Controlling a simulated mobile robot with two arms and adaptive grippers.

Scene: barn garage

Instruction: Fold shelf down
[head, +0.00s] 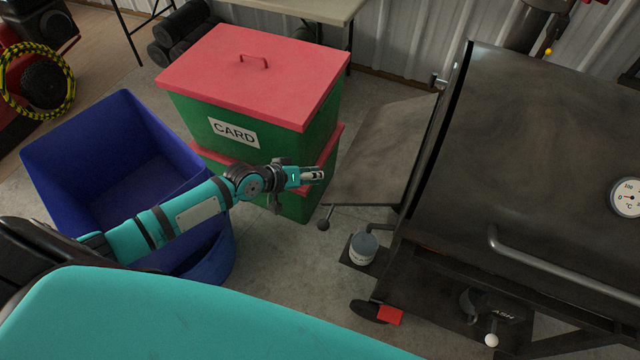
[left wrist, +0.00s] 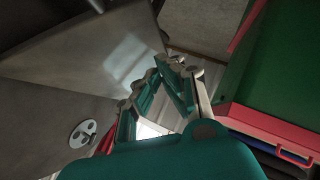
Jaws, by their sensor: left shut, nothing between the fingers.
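The shelf (head: 385,150) is a flat grey metal panel on the left side of the dark smoker (head: 540,150). It sticks out towards the green bin, and I cannot tell its exact angle. A rod with a round knob (head: 323,224) shows below its near edge. My left gripper (head: 318,175) is shut and empty, just left of the shelf's outer edge. Any contact is unclear. In the left wrist view, the gripper's fingers (left wrist: 172,72) come together in front of grey metal panels, with a round vent plate (left wrist: 83,133) at lower left. My right gripper is out of view.
Green bins with red lids (head: 255,75), one marked CARD, stand close behind my left gripper. A blue bin (head: 110,150) is under my left arm. A small can (head: 362,248) stands on a bracket below the shelf. Bare floor (head: 275,260) shows between bins and smoker.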

